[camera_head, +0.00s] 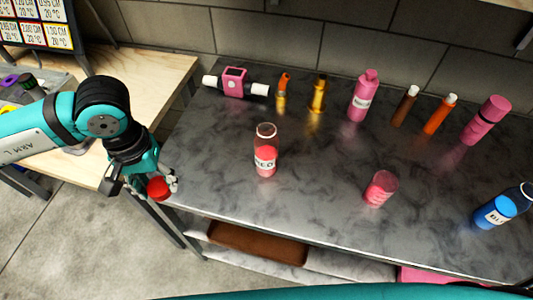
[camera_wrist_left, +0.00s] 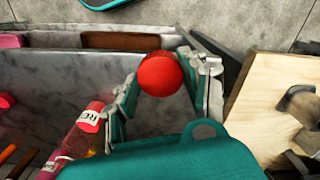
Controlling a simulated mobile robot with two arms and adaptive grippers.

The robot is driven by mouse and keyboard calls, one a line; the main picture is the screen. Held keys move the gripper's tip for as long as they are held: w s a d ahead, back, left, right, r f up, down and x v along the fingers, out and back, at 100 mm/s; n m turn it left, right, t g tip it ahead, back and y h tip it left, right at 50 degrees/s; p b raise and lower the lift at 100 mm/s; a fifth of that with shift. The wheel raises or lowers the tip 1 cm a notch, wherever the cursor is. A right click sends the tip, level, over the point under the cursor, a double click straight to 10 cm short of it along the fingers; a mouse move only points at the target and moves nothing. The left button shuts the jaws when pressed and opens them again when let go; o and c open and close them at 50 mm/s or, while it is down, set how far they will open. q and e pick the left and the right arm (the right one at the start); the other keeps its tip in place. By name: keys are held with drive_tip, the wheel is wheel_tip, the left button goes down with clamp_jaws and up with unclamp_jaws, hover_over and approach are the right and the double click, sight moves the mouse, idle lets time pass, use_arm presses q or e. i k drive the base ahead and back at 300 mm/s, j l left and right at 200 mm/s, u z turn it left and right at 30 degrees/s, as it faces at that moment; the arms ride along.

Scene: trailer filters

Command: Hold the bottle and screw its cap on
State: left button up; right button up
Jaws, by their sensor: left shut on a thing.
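The bottle (camera_head: 265,152) is clear with red contents and a white label. It stands upright and uncapped on the grey marble counter (camera_head: 225,185); it also shows in the left wrist view (camera_wrist_left: 91,118). My left gripper (camera_head: 160,187) is shut on the red cap (camera_head: 158,188), at the counter's left front edge, to the left of the bottle and apart from it. The left wrist view shows the round red cap (camera_wrist_left: 160,74) between the fingertips. My right gripper is in neither view.
A pink tumbler (camera_head: 380,188) and a blue bottle (camera_head: 504,207) stand to the right. Pink bottles, small orange and brown bottles and a pink-and-black device (camera_head: 235,82) line the back. A wooden table (camera_head: 150,75) adjoins at left. The counter around the red bottle is clear.

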sight(265, 141)
drive_tip(key=z, duration=1.05)
drive_tip(key=k+j+z, duration=0.2)
drive_tip(key=k+j, duration=0.15)
drive_tip(key=j, duration=0.25)
drive_tip(key=k+j, duration=0.15)
drive_tip(key=j, duration=0.25)
drive_tip(key=k+j, duration=0.15)
drive_tip(key=j, duration=0.25)
